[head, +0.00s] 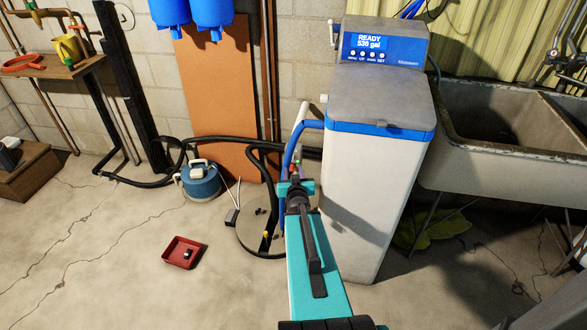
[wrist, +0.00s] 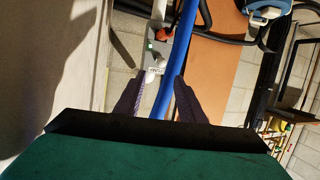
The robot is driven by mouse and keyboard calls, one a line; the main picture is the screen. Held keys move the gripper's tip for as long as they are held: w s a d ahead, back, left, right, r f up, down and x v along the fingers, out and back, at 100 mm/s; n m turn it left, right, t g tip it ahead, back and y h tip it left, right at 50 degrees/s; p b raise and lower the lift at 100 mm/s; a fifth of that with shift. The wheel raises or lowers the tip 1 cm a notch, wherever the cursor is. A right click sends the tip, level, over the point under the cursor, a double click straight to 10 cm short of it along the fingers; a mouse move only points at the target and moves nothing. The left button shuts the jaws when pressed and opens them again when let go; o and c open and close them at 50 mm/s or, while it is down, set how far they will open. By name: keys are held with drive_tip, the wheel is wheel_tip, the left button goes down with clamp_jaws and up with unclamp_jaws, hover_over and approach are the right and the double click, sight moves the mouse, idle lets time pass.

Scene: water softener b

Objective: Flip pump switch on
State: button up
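My gripper (head: 296,183) is in front of the softener's left side, by the blue hose. In the wrist view its two dark fingers (wrist: 158,98) are apart, with the blue hose (wrist: 178,50) running between them in the picture; I cannot tell whether they touch it. Just beyond the fingers are a small grey-green fitting with a red part (wrist: 162,35) and a white piece (wrist: 152,73). A blue pump-like unit with a white top (head: 200,182) stands on the floor to the left. I cannot make out for sure which part is the pump switch.
The water softener (head: 375,190) stands right of my arm, its display reading READY. A stone sink (head: 510,130) is further right. A round floor lid (head: 258,232), a small grey box (head: 232,217) and a red tray (head: 183,252) lie left. Black hoses cross behind.

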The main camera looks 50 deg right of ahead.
drive_tip(key=p+v, duration=0.3)
drive_tip(key=p, duration=0.3)
drive_tip(key=shift+s+a+r+p, duration=0.15)
drive_tip(key=shift+s+a+p, duration=0.05)
drive_tip(key=shift+s+p, duration=0.1)
idle(0.3)
drive_tip(key=shift+a, duration=0.1)
idle(0.3)
